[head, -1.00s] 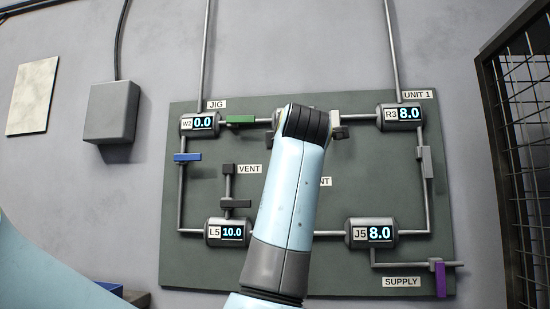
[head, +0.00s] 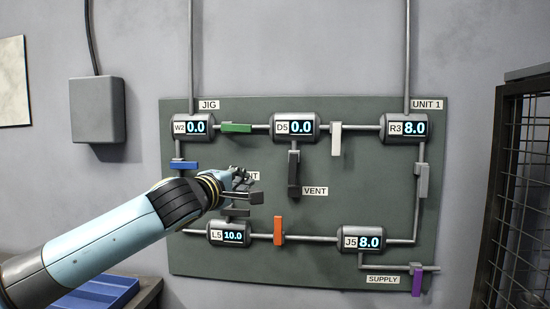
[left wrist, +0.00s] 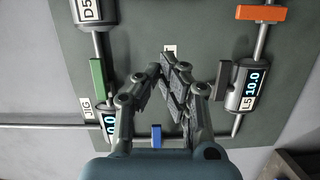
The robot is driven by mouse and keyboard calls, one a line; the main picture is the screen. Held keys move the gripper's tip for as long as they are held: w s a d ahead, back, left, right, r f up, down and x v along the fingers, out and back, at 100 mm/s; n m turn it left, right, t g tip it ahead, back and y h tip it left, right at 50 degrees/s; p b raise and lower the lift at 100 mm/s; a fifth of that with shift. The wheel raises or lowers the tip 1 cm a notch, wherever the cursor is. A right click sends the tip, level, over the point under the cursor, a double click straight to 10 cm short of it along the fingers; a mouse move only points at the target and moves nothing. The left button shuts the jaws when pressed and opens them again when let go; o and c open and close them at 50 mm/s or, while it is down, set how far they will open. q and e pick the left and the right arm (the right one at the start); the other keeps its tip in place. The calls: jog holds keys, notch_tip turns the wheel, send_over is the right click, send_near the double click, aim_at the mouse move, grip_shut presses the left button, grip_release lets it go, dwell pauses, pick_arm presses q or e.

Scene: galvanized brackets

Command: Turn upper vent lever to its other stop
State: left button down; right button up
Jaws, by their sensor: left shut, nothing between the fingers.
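Two dark vent levers show on the panel. The vent lever (head: 294,176) below the D5 tank (head: 294,127) points straight down, in line with its pipe, left of a VENT label. The other vent lever (head: 236,212), above the L5 tank, lies crosswise and is partly hidden by my gripper; it also shows in the left wrist view (left wrist: 222,80). My left gripper (head: 252,186) is shut and empty, in front of the panel between the two vents, left of the D5 vent lever. In the left wrist view its fingertips (left wrist: 168,65) are together. My right gripper is not in view.
Other levers are close by: green (head: 236,128), white (head: 336,139), blue (head: 183,165), orange (head: 278,230), grey (head: 422,180) and purple (head: 416,280). A dark mesh cage (head: 515,190) stands at the right. A blue bin (head: 95,295) is at lower left.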

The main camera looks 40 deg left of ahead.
aim_at(293, 169)
pick_arm(q)
jog(key=w+p, duration=0.1)
jog(key=w, duration=0.2)
jog(key=w+p, duration=0.2)
jog(key=w, duration=0.2)
jog(key=w+p, duration=0.1)
jog(key=w, duration=0.3)
jog(key=shift+d+f, duration=0.1)
jog(key=shift+d, duration=0.15)
jog(key=shift+w+d+p, duration=0.2)
jog(key=shift+d+p, duration=0.1)
jog(key=shift+d, duration=0.1)
jog(key=shift+f, duration=0.15)
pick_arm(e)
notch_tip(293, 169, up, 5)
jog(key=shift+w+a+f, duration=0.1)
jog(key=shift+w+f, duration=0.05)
pick_arm(q)
jog(key=n+b, duration=0.1)
jog(key=b, duration=0.3)
jog(key=shift+w+d+f, duration=0.25)
jog(key=shift+d+f, duration=0.1)
jog(key=shift+d, duration=0.05)
jog(key=shift+r, duration=0.2)
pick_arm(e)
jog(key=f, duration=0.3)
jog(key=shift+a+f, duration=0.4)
